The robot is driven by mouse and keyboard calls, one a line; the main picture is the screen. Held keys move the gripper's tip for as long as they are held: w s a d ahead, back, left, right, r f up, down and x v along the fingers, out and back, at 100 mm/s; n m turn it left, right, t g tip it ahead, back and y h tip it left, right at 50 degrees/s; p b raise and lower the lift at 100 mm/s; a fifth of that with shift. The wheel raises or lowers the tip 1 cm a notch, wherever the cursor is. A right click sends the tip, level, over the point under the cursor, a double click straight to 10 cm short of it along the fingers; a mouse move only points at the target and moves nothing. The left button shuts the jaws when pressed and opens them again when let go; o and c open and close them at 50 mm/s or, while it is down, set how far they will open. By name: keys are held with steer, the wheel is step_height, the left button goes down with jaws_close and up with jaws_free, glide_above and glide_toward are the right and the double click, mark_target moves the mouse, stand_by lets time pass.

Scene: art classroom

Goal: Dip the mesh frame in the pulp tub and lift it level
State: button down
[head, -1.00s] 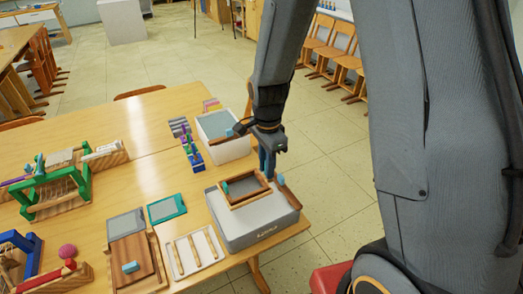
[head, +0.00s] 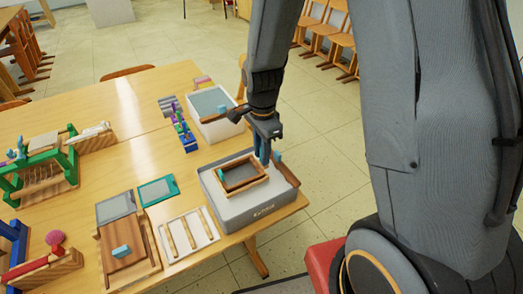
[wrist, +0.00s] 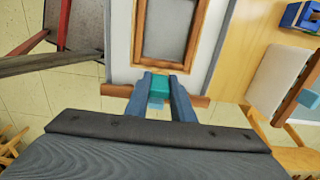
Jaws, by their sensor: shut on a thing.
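The mesh frame (head: 242,178) is a brown wooden rectangle with grey mesh. It looks roughly level over the opening of a light grey tub (head: 255,217); whether it touches the contents is unclear. The frame also fills the upper middle of the wrist view (wrist: 171,30). My gripper (head: 265,155) is at the frame's right side. In the wrist view its blue fingers (wrist: 161,85) are shut on a teal grip (wrist: 159,88) at the frame's near edge. A second teal grip (head: 221,174) shows at the frame's left.
A wooden bar (head: 289,174) with a blue knob lies along the tub's right side. A white tub (head: 219,128) with grey contents stands behind. A slatted white tray (head: 188,236) and a board with a blue handle (head: 127,258) are on the left.

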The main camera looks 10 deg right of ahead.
mark_target(262, 167)
steer(key=shift+f+b, duration=1.6)
steer(key=shift+f, duration=1.8)
steer(key=shift+r, duration=0.1)
steer(key=shift+r+p, duration=3)
steer(key=shift+r, duration=0.4)
steer(key=shift+r, duration=0.1)
steer(key=shift+r+p, duration=2)
steer(key=shift+r, duration=0.4)
